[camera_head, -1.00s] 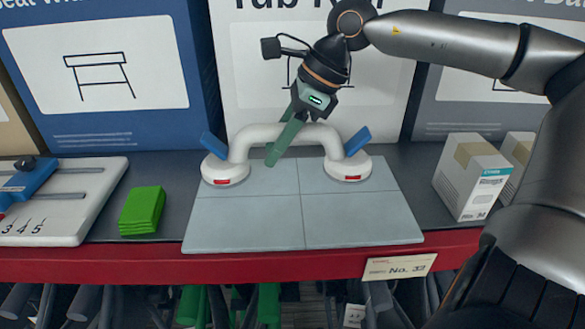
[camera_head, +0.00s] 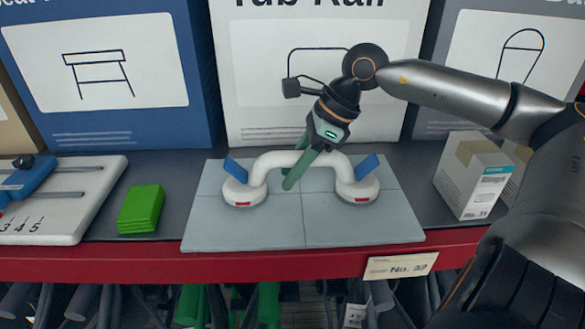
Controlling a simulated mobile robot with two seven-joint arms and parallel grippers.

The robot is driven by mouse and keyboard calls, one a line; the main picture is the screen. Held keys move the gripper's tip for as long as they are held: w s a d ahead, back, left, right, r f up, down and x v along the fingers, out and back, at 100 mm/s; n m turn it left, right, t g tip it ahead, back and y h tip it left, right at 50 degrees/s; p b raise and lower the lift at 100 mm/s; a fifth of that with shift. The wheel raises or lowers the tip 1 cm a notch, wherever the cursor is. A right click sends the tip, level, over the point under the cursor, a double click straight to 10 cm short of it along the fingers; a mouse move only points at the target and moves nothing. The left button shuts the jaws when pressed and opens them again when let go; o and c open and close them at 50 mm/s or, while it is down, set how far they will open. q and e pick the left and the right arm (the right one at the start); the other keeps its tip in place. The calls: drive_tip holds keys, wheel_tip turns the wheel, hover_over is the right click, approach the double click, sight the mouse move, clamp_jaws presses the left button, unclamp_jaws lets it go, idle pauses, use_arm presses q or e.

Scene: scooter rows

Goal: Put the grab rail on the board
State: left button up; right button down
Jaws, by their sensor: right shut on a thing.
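The grab rail (camera_head: 268,161) is a white arched handle with two round suction feet, each with a blue lever and a red mark. It is over the grey tiled board (camera_head: 220,232), towards its back half, upright with both feet down. I cannot tell whether the feet touch the board. My right gripper (camera_head: 297,170) comes from above, its green fingers shut on the middle of the rail's bar. The rear finger is partly hidden. My left gripper is not in view.
A green stack of cloths (camera_head: 141,209) lies left of the board. Further left is a white board with sliders (camera_head: 75,205). A white carton (camera_head: 470,180) stands at the right. Tall boxes (camera_head: 110,80) line the back, and a red shelf edge (camera_head: 300,258) runs along the front.

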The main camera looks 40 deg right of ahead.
drive_tip(key=c, duration=1)
unclamp_jaws()
drive_tip(key=shift+f, duration=0.15)
drive_tip(key=o, duration=0.5)
drive_tip(key=shift+r, duration=0.25)
drive_tip(key=shift+s+d+r, duration=0.15)
drive_tip(key=shift+d+r, duration=0.05)
drive_tip(key=shift+r, duration=0.3)
drive_tip(key=b+v, duration=0.1)
drive_tip(key=v, duration=1)
drive_tip(key=shift+f, duration=0.1)
